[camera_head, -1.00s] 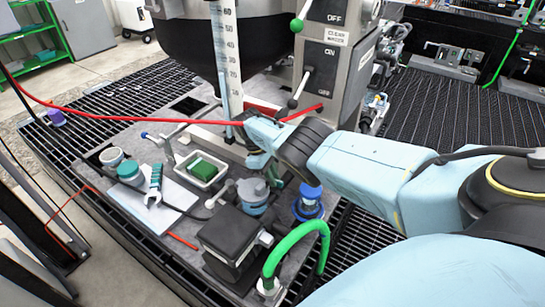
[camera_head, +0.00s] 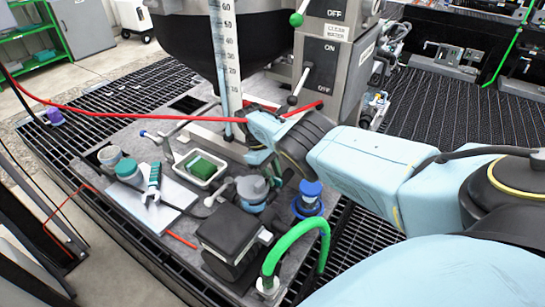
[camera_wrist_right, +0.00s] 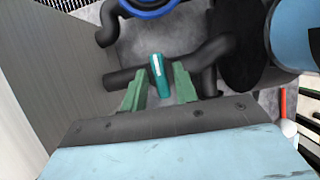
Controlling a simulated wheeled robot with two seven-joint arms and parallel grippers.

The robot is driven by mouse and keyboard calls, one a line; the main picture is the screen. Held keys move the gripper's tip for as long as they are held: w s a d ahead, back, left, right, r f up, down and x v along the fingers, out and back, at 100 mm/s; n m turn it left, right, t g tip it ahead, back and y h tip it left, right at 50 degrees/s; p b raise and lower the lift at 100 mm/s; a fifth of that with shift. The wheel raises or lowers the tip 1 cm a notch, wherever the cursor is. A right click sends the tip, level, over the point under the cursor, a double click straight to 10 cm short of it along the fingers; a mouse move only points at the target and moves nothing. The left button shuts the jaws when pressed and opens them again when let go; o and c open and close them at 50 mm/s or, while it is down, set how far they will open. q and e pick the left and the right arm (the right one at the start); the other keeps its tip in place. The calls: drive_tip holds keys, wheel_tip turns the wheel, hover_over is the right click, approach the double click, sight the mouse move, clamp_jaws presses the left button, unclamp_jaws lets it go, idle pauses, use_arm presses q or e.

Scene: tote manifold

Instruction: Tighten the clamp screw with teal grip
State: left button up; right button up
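The teal grip (camera_wrist_right: 158,76) of the clamp screw shows in the right wrist view, a short upright bar in front of a dark pipe (camera_wrist_right: 185,66). My right gripper (camera_wrist_right: 159,88) has its two green fingers on either side of the grip, with a gap visible at least on the left. In the head view my right gripper (camera_head: 274,168) is low beside the tank stand, mostly hidden by its own wrist, and I cannot make out the grip there. My left gripper is in neither view.
A white tray with a green block (camera_head: 203,167) and a board with a teal-handled wrench (camera_head: 153,182) lie to the left. A blue-topped fitting (camera_head: 309,196), a black box (camera_head: 229,232) and a green hose (camera_head: 300,235) crowd the front. A red hose (camera_head: 150,117) crosses behind.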

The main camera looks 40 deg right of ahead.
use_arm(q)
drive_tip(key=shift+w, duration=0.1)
use_arm(e)
drive_tip(key=shift+o, duration=0.3)
drive_tip(key=shift+r, duration=0.1)
drive_tip(key=shift+w+r, duration=0.15)
drive_tip(key=shift+r, duration=0.1)
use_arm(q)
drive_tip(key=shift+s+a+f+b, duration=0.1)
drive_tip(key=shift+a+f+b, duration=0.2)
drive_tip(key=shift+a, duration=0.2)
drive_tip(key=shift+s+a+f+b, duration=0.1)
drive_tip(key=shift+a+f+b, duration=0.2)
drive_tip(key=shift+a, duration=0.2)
use_arm(e)
drive_tip(key=v, duration=1.2)
drive_tip(key=shift+r, duration=0.3)
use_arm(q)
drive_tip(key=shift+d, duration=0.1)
use_arm(e)
drive_tip(key=shift+w+a, duration=0.1)
